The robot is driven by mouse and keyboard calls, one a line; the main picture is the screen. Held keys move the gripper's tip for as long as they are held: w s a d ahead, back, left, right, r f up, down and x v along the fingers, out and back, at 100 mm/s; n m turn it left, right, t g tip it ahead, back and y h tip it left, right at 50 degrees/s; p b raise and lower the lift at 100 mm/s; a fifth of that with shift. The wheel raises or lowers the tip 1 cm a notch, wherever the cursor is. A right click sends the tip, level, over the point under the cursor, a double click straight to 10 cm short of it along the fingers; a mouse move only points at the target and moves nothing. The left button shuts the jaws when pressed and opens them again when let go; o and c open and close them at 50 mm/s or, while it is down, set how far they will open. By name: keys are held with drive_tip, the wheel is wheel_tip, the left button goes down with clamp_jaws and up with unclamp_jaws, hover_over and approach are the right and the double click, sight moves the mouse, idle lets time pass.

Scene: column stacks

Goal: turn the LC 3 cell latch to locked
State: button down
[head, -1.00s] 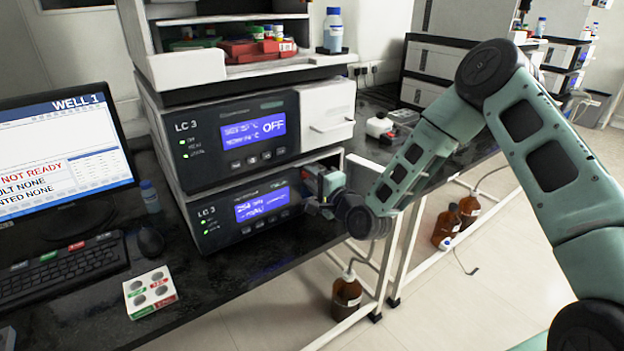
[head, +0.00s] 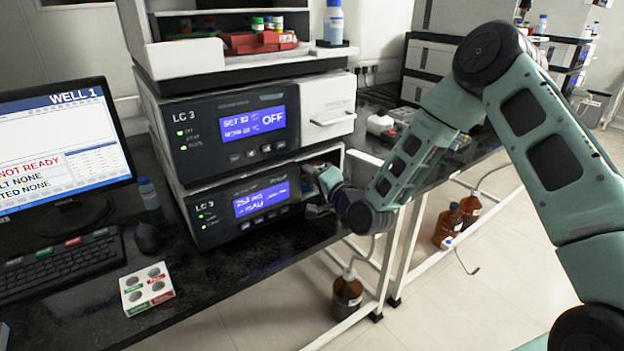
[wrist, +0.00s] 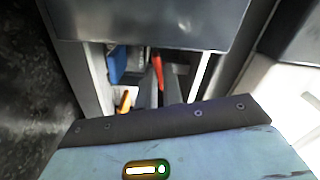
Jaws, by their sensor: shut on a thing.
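The lower LC 3 module (head: 218,212) has an open bay at the right of its front. My gripper (head: 312,188) reaches into that bay, and its fingertips are mostly hidden in the head view. In the wrist view my gripper (wrist: 158,82) is shut on a narrow red part (wrist: 158,70), which looks like the cell latch lever. A blue part (wrist: 118,64) stands to the left of it, and a small orange part (wrist: 124,101) is lower left. I cannot read the latch's position, as the grip and the module's dark front edge cover it.
The upper LC 3 module (head: 225,135) sits directly above the bay. A monitor (head: 60,150) reads NOT READY. A white block with round wells (head: 146,288) lies on the bench (head: 230,268). Brown bottles (head: 346,296) stand below the bench.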

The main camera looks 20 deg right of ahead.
drive_tip(key=n+b, duration=0.2)
drive_tip(key=n, duration=0.1)
drive_tip(key=shift+f+n, duration=0.15)
drive_tip(key=shift+n, duration=0.25)
drive_tip(key=n+b, duration=0.3)
drive_tip(key=shift+n, duration=0.3)
drive_tip(key=n+b, duration=0.3)
drive_tip(key=shift+n, duration=0.3)
drive_tip(key=shift+n+b, duration=1.2)
drive_tip(key=shift+n, duration=0.4)
drive_tip(key=c, duration=1.5)
unclamp_jaws()
drive_tip(key=shift+c, duration=0.2)
drive_tip(key=shift+s, duration=0.1)
